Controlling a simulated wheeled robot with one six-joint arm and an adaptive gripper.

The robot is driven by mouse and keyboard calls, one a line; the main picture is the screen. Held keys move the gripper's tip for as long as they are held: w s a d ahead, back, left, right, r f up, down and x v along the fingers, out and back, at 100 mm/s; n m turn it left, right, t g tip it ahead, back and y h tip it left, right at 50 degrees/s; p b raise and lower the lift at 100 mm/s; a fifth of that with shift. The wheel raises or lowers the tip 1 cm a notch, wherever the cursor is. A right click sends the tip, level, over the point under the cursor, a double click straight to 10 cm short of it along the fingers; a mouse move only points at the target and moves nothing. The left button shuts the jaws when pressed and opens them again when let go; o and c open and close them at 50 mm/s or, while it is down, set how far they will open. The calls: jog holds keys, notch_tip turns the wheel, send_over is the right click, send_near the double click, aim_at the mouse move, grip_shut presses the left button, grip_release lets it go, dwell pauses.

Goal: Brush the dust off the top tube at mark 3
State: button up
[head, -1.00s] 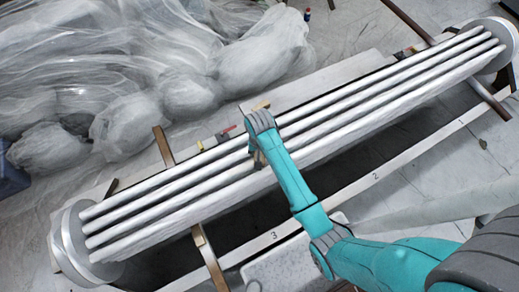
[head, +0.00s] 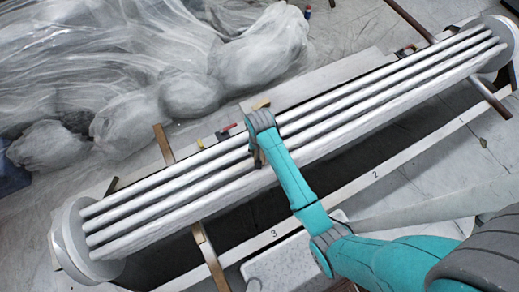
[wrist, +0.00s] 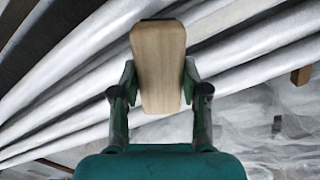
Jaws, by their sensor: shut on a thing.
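Several long pale tubes (head: 150,227) run side by side from lower left to upper right between round end plates. Which one is the top tube is hard to tell. A front rail carries a mark 3 (head: 274,233) and a mark 2 (head: 376,174). My gripper (wrist: 158,88) is shut on the wooden handle of a brush (wrist: 158,60), held between its two fingers. The bristles are hidden in the wrist view. In the head view my wrist is over the middle of the tubes and covers most of the gripper. Contact with a tube cannot be told.
Translucent sheeting (head: 110,70) is heaped behind the tubes at the upper left. A brown crossbar (head: 209,258) runs under the bundle at lower left. A pale block (head: 290,262) lies in front of mark 3. Small tools lie behind the tubes.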

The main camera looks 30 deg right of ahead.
jog(key=shift+f, duration=0.65)
jog(key=shift+a, duration=0.1)
jog(key=shift+a+r, duration=0.1)
jog(key=shift+a, duration=7.05)
jog(key=shift+d, duration=0.1)
